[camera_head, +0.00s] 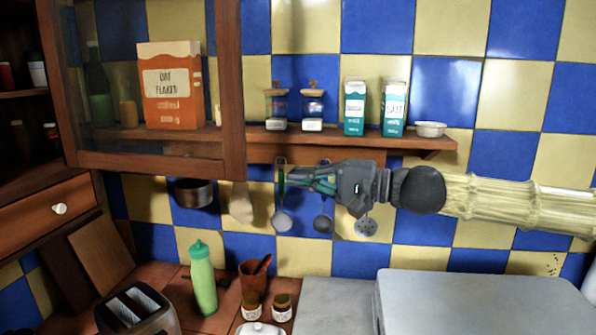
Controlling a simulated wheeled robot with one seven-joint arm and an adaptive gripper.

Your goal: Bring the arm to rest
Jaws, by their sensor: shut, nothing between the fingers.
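My gripper (285,177) is shut and empty. It points left, in front of the hanging utensils and just below the wooden shelf (265,137). My arm (515,203) stretches in from the right edge, roughly level, above the counter. Whether the gripper touches the utensils behind it cannot be told from this view.
A glass-fronted cabinet door (235,90) stands at upper left, with an oat flakes box (170,110) behind it. Jars, two teal cartons and a small bowl (431,129) stand on the shelf. Below are a green bottle (203,280), a toaster (136,310) and a grey box-like surface (480,300).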

